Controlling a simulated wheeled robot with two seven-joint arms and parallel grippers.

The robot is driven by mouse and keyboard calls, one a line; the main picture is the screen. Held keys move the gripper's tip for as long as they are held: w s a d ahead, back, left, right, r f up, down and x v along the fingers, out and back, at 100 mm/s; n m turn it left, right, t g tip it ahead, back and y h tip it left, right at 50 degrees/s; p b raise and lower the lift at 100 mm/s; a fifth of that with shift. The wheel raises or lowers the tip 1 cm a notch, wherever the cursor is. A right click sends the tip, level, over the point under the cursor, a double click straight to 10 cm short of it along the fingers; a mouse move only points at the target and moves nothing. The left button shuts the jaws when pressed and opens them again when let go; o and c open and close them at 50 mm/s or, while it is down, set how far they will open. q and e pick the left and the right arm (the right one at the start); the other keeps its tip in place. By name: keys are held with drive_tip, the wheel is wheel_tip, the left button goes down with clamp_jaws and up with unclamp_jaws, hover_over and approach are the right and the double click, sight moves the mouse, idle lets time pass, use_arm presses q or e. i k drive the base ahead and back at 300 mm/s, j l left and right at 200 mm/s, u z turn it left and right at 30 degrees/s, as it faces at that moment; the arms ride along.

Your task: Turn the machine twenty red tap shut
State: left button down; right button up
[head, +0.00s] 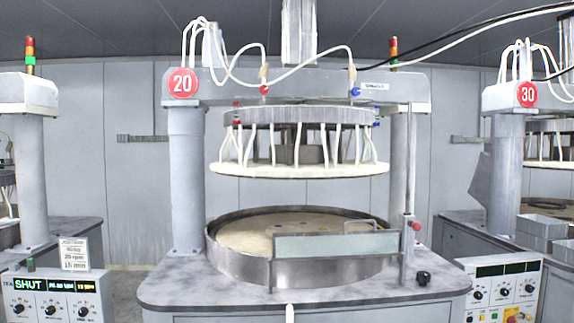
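Machine twenty stands straight ahead, with a round red sign (182,83) reading 20 on its overhead beam. A small red tap (265,89) sits on the front of the beam, with a white hose running to it. It is too small to tell whether its handle is turned open or shut. A blue tap (355,91) sits farther right on the same beam. Neither of my grippers is in view.
A white upper platen (298,170) hangs above the round tub (225,262), which has a guard panel (335,246) in front. A rod with a red knob (416,225) stands at right. A left control panel (57,284) reads SHUT. Machine thirty (527,94) stands at right.

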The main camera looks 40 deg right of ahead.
sight(264, 88)
drive_tip(key=z, duration=1.25)
drive_tip(key=u, duration=0.55)
drive_tip(key=i+l+u, duration=0.25)
drive_tip(key=l+u, duration=0.2)
drive_tip(key=l, duration=0.15)
drive_tip(key=i+l+u, duration=0.25)
drive_tip(key=l+u, duration=0.2)
drive_tip(key=l, duration=0.25)
drive_tip(key=i+l, duration=0.1)
drive_tip(key=l, duration=0.6)
drive_tip(key=i+l+u, duration=0.1)
drive_tip(key=l, duration=0.65)
drive_tip(key=i+l+u, duration=0.1)
drive_tip(key=l, duration=0.6)
drive_tip(key=i+l, duration=0.1)
drive_tip(key=l, duration=0.65)
